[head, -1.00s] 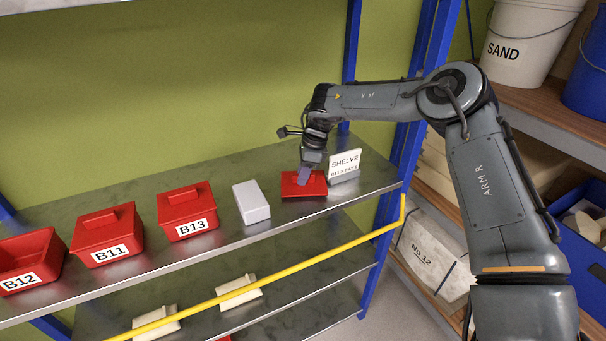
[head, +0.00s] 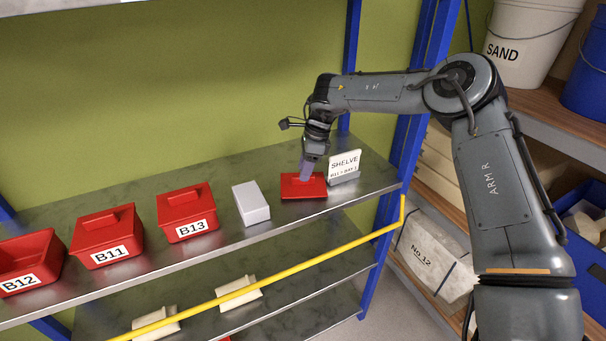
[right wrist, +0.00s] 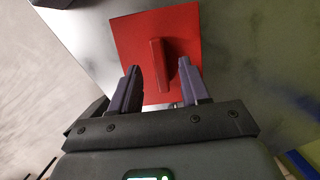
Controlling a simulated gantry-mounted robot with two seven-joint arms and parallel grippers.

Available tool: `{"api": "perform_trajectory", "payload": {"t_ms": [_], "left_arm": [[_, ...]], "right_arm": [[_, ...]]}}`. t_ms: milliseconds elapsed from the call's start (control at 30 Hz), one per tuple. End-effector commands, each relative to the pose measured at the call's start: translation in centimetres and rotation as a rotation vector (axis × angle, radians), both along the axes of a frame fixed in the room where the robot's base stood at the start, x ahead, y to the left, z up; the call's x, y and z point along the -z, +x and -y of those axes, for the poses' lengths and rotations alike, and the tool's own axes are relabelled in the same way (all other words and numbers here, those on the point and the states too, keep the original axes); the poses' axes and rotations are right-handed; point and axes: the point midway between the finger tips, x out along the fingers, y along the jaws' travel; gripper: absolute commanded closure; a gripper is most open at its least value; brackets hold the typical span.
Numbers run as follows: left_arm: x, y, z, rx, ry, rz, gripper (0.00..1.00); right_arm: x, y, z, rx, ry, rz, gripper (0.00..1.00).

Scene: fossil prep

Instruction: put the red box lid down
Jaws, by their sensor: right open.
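The red box lid (head: 304,187) lies flat on the upper shelf, between a white box and the SHELVE sign. It also shows in the right wrist view (right wrist: 180,35), with its raised handle bar in the middle. My right gripper (head: 305,176) is just above the lid. In the right wrist view its two fingers (right wrist: 161,75) are apart, and the handle is between and beyond the tips, with nothing gripped. Box B12 (head: 28,262) stands at the far left without a lid. My left gripper is not in view.
Lidded red boxes B11 (head: 107,237) and B13 (head: 187,212) stand on the shelf (head: 145,264). The white box (head: 251,203) is left of the lid and the SHELVE sign (head: 344,166) right behind it. A yellow bar (head: 290,265) runs across the front below.

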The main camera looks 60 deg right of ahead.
Motion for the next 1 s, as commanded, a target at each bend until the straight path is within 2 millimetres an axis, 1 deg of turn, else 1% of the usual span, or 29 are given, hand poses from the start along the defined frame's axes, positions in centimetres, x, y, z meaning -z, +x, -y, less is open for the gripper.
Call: {"api": "perform_trajectory", "payload": {"t_ms": [33, 200, 300, 433, 500, 667, 1000], "left_arm": [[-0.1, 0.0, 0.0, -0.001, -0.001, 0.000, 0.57], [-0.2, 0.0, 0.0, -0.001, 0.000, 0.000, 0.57], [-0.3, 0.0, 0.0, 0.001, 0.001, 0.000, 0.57], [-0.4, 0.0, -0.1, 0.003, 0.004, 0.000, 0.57], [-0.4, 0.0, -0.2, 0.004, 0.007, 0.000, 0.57], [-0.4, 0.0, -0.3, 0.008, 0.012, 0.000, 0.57], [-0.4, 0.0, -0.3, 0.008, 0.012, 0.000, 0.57]], "right_arm": [[-1.2, -0.1, 0.2, 0.000, -0.003, 0.003, 0.54], [-4.2, -0.8, 0.6, 0.000, -0.003, 0.003, 0.54], [-5.9, -1.2, 0.9, 0.000, -0.003, 0.002, 0.54], [-7.5, -1.5, 1.1, 0.000, -0.003, 0.002, 0.54], [-8.1, -1.7, 1.2, -0.001, -0.001, 0.001, 0.54], [-8.8, -1.9, 1.3, 0.000, -0.001, 0.001, 0.54], [-8.9, -1.9, 1.3, 0.000, 0.000, 0.000, 0.54]]}}
